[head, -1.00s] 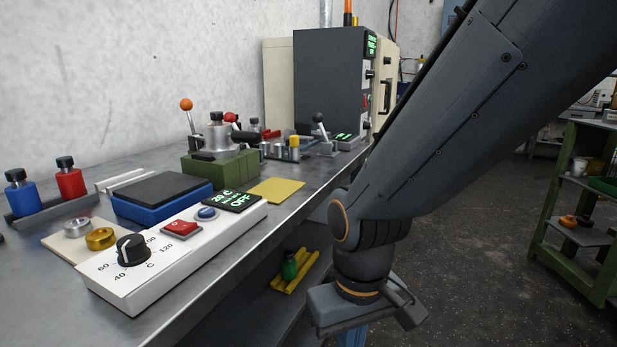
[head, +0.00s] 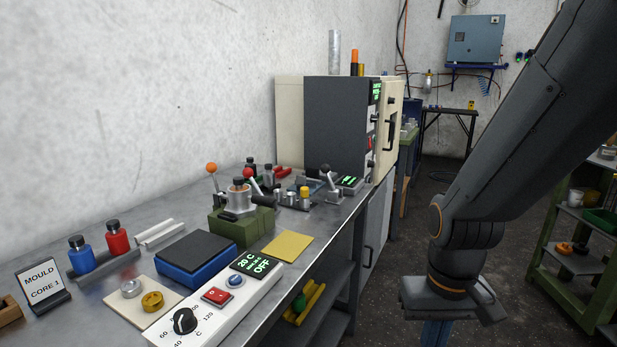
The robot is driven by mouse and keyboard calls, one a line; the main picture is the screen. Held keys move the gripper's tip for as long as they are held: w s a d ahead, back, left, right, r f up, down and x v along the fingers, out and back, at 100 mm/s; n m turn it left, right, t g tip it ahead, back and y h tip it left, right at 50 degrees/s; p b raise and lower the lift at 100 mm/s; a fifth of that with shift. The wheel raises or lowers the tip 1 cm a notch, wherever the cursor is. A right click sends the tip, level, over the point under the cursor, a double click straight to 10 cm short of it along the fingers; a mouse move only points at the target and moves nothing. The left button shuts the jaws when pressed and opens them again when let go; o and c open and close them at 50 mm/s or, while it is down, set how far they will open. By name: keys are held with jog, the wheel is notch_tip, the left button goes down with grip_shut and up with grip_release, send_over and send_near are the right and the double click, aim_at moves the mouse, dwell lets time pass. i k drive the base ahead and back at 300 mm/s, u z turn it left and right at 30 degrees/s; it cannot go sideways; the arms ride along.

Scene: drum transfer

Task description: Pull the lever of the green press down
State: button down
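The green press (head: 243,229) stands on the bench, a green block with a round silver body and a black-capped top. A lever with an orange ball knob (head: 212,168) rises at its left rear, raised and leaning slightly left. A second lever with a red knob (head: 250,173) leans up beside the silver body; I cannot tell whether it belongs to the press. My gripper (head: 450,305) hangs at the lower right over the aisle, well clear of the press and the bench. Its fingers are not clearly visible.
The bench holds a white control panel (head: 215,310), a blue block with a dark top (head: 196,262), a yellow plate (head: 288,246) and blue and red bottles (head: 80,258). A dark cabinet (head: 335,125) stands behind. A green shelf (head: 575,270) is at right; the aisle floor between is open.

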aim_at(248, 172)
jog(key=z, duration=0.9)
jog(key=i, duration=2.2)
jog(key=u, duration=3)
jog(key=i, duration=0.3)
jog(key=u, duration=0.05)
